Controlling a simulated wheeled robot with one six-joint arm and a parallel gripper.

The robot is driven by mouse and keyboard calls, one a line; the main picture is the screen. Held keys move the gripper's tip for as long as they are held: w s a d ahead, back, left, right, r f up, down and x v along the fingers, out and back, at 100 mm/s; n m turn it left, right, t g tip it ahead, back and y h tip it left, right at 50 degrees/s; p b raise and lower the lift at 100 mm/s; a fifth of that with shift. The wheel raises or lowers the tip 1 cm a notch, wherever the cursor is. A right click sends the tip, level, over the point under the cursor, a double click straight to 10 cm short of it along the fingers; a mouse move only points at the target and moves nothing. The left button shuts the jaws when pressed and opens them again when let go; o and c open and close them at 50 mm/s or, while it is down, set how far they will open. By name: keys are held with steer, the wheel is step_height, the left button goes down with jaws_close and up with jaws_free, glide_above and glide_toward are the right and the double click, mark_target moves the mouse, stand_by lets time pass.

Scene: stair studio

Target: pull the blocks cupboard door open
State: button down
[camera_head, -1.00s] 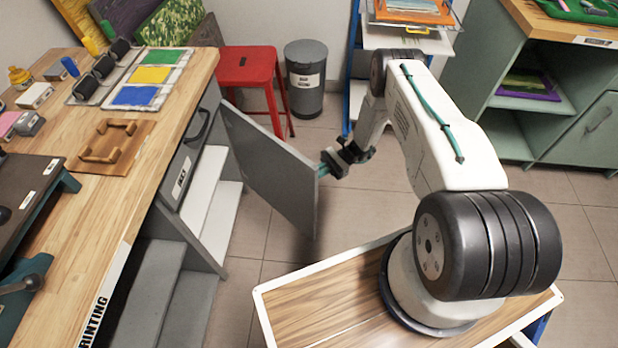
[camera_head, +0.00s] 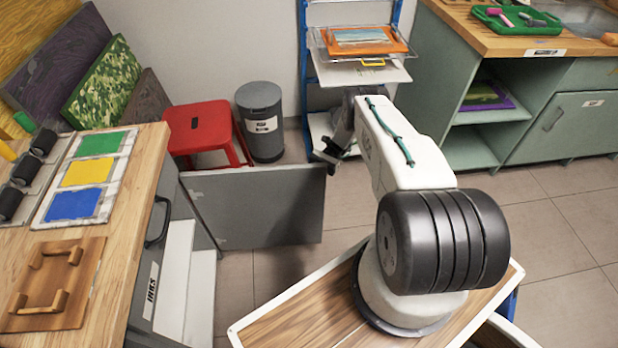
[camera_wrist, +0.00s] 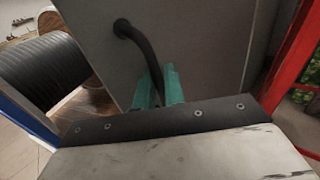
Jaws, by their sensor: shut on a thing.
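The grey cupboard door (camera_head: 265,210) hangs from the workbench's cupboard at the left and stands swung wide open. In the wrist view the door's face (camera_wrist: 210,50) fills the middle, with a black bar handle (camera_wrist: 135,35) curving down from it. My gripper (camera_head: 328,160) is at the door's free edge. In the wrist view its teal fingertips (camera_wrist: 160,88) are closed around the lower part of the handle. The handle's lower end is hidden by the fingers. In the head view the handle is hidden. The door's own label is not visible.
The open cupboard shows pale shelves (camera_head: 176,275) under the wooden bench top (camera_head: 150,150). A red stool (camera_head: 200,130) and a grey bin (camera_head: 262,120) stand close behind the door. A blue-framed rack (camera_head: 305,60) is behind my arm. Floor is clear at the right.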

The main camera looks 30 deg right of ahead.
steer(key=shift+w, duration=0.2)
steer(key=c, duration=1.6)
jaws_free()
steer(key=shift+a, duration=0.1)
steer(key=shift+o, duration=0.2)
steer(key=shift+d, duration=0.25)
